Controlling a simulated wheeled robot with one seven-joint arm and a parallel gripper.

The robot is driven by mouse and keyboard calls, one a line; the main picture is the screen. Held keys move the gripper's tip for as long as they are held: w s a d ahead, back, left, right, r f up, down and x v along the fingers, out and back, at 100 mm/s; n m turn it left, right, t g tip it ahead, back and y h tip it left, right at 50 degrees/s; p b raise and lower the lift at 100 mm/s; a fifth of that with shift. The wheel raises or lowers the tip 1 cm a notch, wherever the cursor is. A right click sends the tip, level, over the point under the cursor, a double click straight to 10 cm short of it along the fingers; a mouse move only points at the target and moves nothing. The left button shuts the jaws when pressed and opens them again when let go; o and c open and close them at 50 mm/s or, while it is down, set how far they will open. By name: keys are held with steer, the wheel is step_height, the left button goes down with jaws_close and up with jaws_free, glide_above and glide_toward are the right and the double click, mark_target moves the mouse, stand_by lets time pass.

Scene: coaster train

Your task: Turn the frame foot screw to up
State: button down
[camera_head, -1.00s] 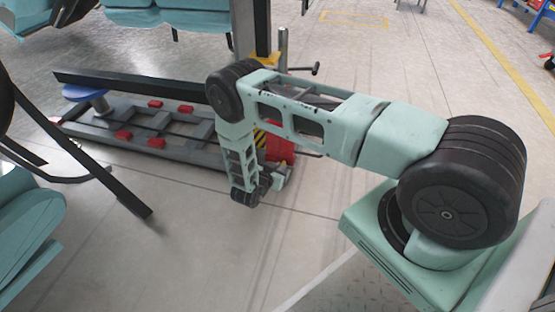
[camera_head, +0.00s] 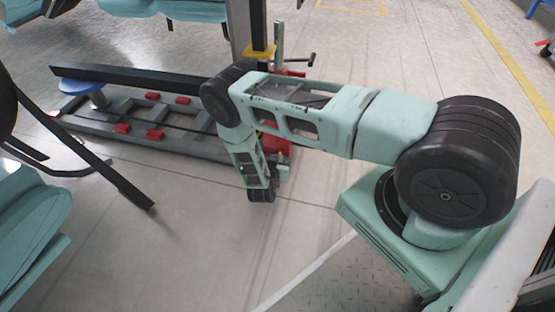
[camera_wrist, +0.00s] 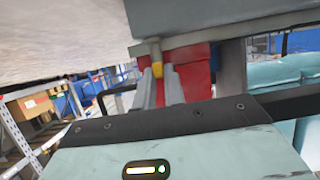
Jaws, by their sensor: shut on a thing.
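The frame foot screw, with a yellow end (camera_wrist: 155,72), shows in the wrist view below a grey edge of the frame. My gripper (camera_wrist: 160,82) has its two grey fingers close together on either side of the yellow part, shut on it. The rest of the screw is hidden by the fingers and the frame. In the head view, my gripper (camera_head: 278,174) is low beside the right end of the grey floor frame (camera_head: 185,150), partly hidden by my arm. The screw is too small there to tell its angle.
The frame bears several red blocks (camera_head: 155,134) and a post with a yellow collar (camera_head: 260,52). A dark beam (camera_head: 130,77) crosses above it. A crank handle (camera_head: 300,57) sticks out to the right. Teal seats (camera_head: 25,230) stand at the left. The floor in front is clear.

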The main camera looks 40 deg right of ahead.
steer(key=c, duration=1.5)
jaws_free()
steer(key=shift+s+a, duration=0.1)
steer(key=shift+p+v, duration=3.4)
steer(key=shift+v, duration=5.25)
steer(key=shift+r, duration=0.1)
